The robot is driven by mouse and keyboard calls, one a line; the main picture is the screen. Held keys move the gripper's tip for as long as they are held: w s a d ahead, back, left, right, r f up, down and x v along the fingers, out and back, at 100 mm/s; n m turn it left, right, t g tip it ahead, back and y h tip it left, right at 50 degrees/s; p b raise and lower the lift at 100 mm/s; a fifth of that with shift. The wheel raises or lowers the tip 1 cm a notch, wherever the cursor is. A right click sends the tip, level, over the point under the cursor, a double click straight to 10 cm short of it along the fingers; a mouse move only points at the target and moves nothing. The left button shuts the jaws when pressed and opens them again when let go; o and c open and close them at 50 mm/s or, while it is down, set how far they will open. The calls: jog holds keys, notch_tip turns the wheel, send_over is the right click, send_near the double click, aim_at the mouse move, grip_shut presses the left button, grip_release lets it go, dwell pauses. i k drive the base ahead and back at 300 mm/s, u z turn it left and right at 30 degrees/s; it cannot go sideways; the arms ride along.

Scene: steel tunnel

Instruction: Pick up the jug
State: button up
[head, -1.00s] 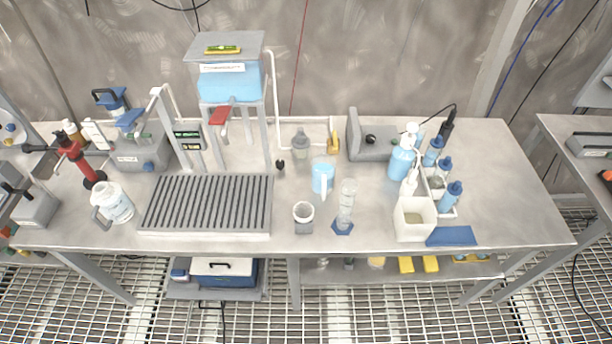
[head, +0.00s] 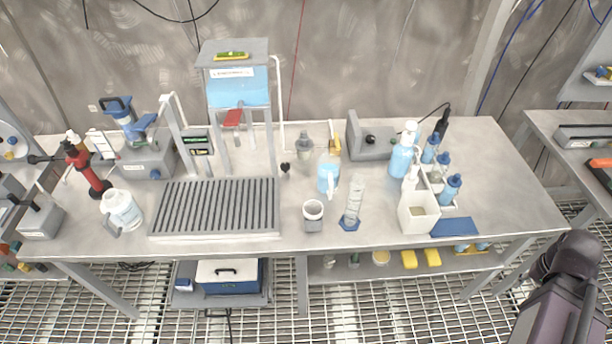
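Two handled vessels on the steel table could be the jug. One is a white jug (head: 121,210) with a grey handle and a printed label, at the table's left front beside a slatted rack. The other is a light-blue jug (head: 327,178) with a pale handle towards me, near the table's middle. Both stand upright, with nothing of mine touching them. A dark part of my arm (head: 560,295) shows at the lower right, off the table's front right corner. My gripper is not visible.
The slatted grey rack (head: 215,208) fills the left middle. A small white cup (head: 313,211) and a tilted clear cylinder (head: 352,202) stand in front of the blue jug. A white bin (head: 418,214) and blue bottles stand right. The table's right end is clear.

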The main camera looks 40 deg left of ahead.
aim_at(329, 166)
jog(key=u, duration=1.1)
jog(key=k, duration=1)
jog(key=u, duration=0.35)
jog(key=i, duration=1)
